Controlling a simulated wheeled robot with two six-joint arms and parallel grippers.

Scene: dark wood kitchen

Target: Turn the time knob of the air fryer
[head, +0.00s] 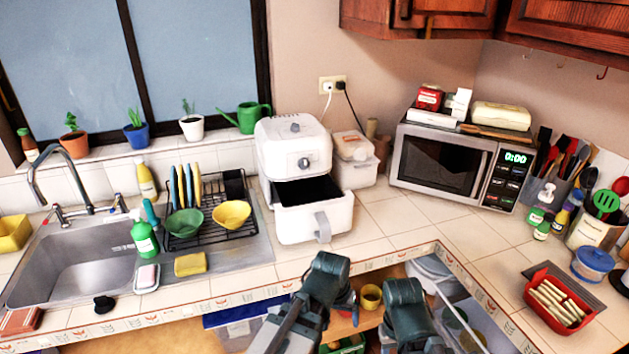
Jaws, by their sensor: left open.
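The white air fryer (262,150) stands on the tiled counter, left of the microwave. A round knob (304,163) sits on the upper part of its front, and a dial (295,127) shows on the sloped top. Any marks on them are too small to read. Its basket drawer (312,215) is pulled out at the front, with a dark inside. My left gripper (333,284) is open, low in front of the counter edge and well below the knob, touching nothing of the fryer. My right arm shows beside it at the bottom; its fingertips cannot be made out.
A dish rack (215,222) with bowls and the sink (75,265) lie left of the fryer. A white canister (355,160) and the microwave (440,165) stand right of it. Bare counter (385,220) lies front right. Open shelving is below the edge.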

